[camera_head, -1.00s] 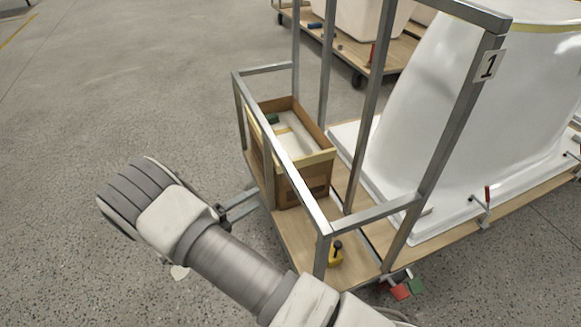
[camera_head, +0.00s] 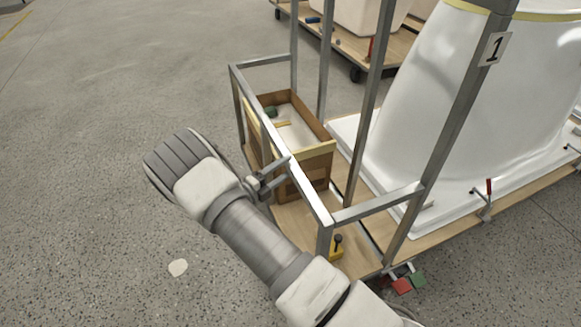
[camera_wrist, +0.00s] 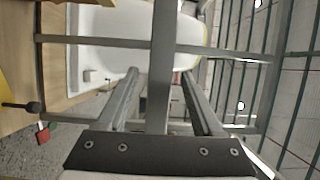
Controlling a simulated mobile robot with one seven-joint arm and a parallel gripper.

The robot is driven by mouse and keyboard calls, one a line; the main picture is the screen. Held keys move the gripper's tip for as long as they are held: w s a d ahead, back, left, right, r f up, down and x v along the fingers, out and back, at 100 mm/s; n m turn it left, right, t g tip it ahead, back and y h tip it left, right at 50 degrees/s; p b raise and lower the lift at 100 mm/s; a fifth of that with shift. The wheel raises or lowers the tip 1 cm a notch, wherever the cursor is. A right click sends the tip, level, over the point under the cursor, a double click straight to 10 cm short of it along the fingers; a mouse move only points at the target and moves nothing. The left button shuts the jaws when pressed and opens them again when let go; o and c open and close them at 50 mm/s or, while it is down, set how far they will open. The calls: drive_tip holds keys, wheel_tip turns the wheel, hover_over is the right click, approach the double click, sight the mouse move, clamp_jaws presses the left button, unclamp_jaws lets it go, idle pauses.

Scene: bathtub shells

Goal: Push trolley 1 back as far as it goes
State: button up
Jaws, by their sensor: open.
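Trolley 1 has a grey metal frame (camera_head: 310,192) with a number plate "1" (camera_head: 494,48) on a post and a wooden deck (camera_head: 345,262). A large white bathtub shell (camera_head: 440,120) stands on it. My gripper (camera_head: 271,174) is open at the trolley's near-left upper rail. In the wrist view a grey bar (camera_wrist: 160,60) runs between the two open fingers (camera_wrist: 158,90). I cannot tell whether either finger touches it. A red and green pedal pair (camera_head: 408,284) shows low at the deck's near end.
A cardboard box (camera_head: 305,185) with white contents sits on the deck behind the rail. A yellow item with a black knob (camera_head: 336,246) stands near the corner post. Another trolley (camera_head: 400,52) stands behind. The floor to the left is clear.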

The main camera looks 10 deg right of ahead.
sight(286, 167)
drive_tip(key=shift+x, duration=1.55)
clamp_jaws()
